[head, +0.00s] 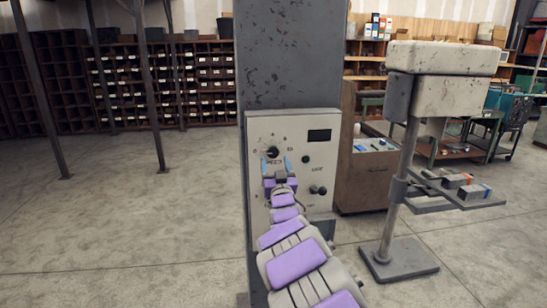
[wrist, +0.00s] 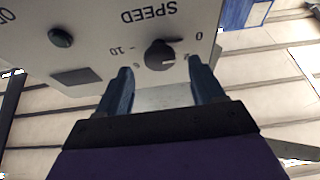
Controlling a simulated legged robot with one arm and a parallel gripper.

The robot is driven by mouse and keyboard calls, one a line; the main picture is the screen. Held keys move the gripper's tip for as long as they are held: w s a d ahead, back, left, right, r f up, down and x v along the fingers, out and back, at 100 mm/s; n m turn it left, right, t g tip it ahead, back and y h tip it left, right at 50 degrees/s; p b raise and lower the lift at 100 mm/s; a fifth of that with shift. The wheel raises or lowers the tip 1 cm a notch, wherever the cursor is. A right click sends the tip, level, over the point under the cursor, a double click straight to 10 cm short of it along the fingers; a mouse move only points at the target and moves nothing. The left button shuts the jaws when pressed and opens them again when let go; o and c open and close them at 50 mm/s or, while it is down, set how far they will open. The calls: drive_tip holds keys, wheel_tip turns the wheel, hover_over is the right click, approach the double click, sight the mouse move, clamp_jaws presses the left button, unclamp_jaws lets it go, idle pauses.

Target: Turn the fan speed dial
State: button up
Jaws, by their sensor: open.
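The fan speed dial is a round black knob with a pale pointer mark (wrist: 160,54), on a pale control panel (head: 318,160). The wrist view shows it upside down, with "SPEED" and scale numbers around it. In the head view the dial (head: 271,152) is at the panel's upper left. My gripper (head: 276,162) is open and empty, just below the dial there. In the wrist view its two fingertips (wrist: 160,66) stand to either side of the dial, with gaps visible. I cannot tell how far they are from the panel face.
The panel also has a dark display (head: 319,135), a small dark button (head: 306,159) and a black lever or knob (head: 318,190). A tall grey scratched column (head: 288,60) rises behind it. A pale machine on a post (head: 445,75) stands at right. Open concrete floor lies at left.

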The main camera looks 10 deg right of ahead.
sight(273, 153)
drive_tip(key=shift+x, duration=2)
drive_tip(key=shift+r, duration=0.1)
drive_tip(key=c, duration=1)
drive_tip(key=shift+m, duration=0.3)
